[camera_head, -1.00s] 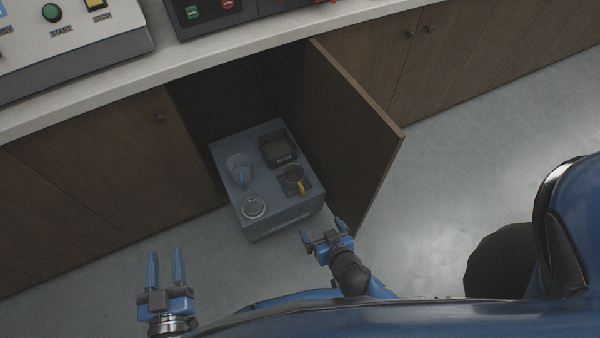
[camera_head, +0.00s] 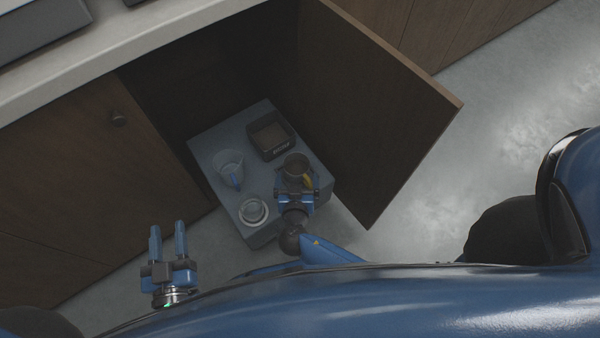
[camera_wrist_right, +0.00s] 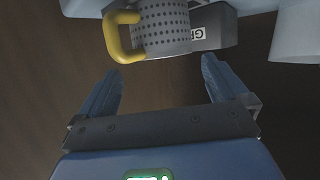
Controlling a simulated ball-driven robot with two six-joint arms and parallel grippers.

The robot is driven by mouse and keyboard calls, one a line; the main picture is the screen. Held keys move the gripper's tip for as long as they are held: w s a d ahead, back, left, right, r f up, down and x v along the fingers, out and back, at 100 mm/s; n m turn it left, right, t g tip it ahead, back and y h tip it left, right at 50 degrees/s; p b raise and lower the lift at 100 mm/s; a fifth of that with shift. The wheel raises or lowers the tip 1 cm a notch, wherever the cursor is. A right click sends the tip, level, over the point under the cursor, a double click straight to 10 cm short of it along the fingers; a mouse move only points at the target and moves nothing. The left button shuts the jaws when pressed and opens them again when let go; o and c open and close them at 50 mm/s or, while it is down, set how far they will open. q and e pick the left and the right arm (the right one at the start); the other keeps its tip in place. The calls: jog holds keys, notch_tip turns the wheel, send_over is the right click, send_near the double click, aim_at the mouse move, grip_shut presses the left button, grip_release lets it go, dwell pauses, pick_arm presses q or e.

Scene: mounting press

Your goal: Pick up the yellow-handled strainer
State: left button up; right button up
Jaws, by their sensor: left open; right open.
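The strainer (camera_head: 296,165) is a dark perforated cup with a yellow handle (camera_head: 307,182). It stands on the grey drawer block in the open cabinet, at the block's right side in the head view. In the right wrist view the strainer (camera_wrist_right: 163,27) is ahead of the fingers, with its yellow handle (camera_wrist_right: 122,37) to the left. My right gripper (camera_head: 297,184) is open at the strainer's near side and partly covers it in the head view. The wrist view shows a gap between fingertips and strainer. My left gripper (camera_head: 168,240) is open and empty at the lower left.
The grey block (camera_head: 213,139) also carries a dark labelled tray (camera_head: 269,136), a clear beaker with a blue mark (camera_head: 229,168) and a round glass dish (camera_head: 253,211). The open cabinet door (camera_head: 375,110) stands close on the right. Floor at far right is clear.

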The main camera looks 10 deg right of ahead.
aim_at(297, 155)
jog(key=shift+b+x, duration=0.85)
jog(key=shift+x, duration=2.7)
jog(key=shift+a, duration=0.15)
jog(key=c, duration=0.8)
jog(key=shift+r, duration=0.2)
